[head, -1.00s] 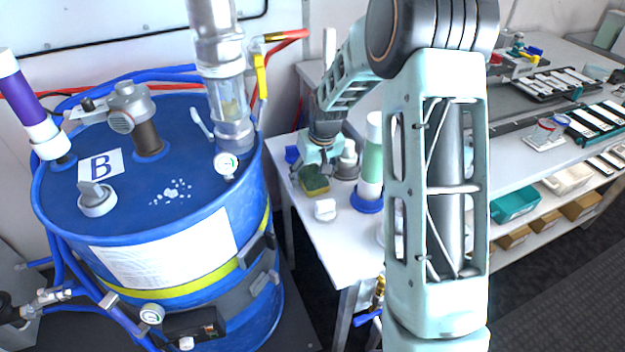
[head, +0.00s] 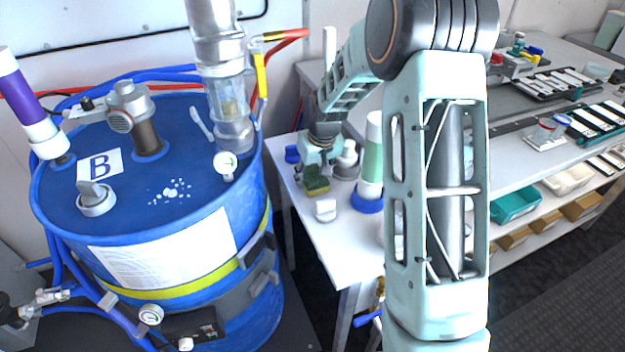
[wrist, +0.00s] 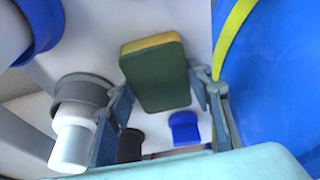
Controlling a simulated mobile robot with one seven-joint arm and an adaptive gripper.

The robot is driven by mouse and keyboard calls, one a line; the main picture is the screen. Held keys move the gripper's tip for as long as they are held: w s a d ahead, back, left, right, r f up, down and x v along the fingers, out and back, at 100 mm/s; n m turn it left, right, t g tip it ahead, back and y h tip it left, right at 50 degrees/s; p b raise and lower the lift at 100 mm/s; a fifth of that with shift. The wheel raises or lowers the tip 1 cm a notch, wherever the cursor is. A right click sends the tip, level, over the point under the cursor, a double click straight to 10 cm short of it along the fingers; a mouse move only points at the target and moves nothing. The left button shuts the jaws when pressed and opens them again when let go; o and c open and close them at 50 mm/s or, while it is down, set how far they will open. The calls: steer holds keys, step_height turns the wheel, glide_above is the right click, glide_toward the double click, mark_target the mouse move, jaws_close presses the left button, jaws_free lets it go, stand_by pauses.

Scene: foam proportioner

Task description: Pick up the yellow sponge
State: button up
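The yellow sponge (head: 317,187), with a dark green layer, is on the white table left of centre in the head view. In the wrist view the sponge (wrist: 155,78) shows mostly its green face, with yellow along its far edge. My gripper (head: 319,172) is low over it, seen small behind my arm. In the wrist view my gripper (wrist: 161,88) has its fingers spread, one on each side of the sponge and very close to its edges. I cannot make out firm contact on either side.
A white-and-grey object (head: 346,160) stands close right of my gripper. A green-and-white bottle with a blue base (head: 369,170) is further right. A small white block (head: 326,210) lies in front of the sponge. The large blue drum (head: 150,230) stands left of the table.

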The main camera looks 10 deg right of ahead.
mark_target(311, 173)
stand_by(0.4)
steer(key=shift+r+p, duration=0.4)
step_height(311, 173, up, 3)
steer(key=shift+w+f, duration=0.1)
steer(key=s+a+r, duration=0.6)
steer(key=s+r, duration=0.4)
steer(key=s, duration=0.2)
steer(key=shift+s+a+b, duration=0.2)
steer(key=shift+s+b, duration=0.15)
steer(key=shift+o, duration=0.2)
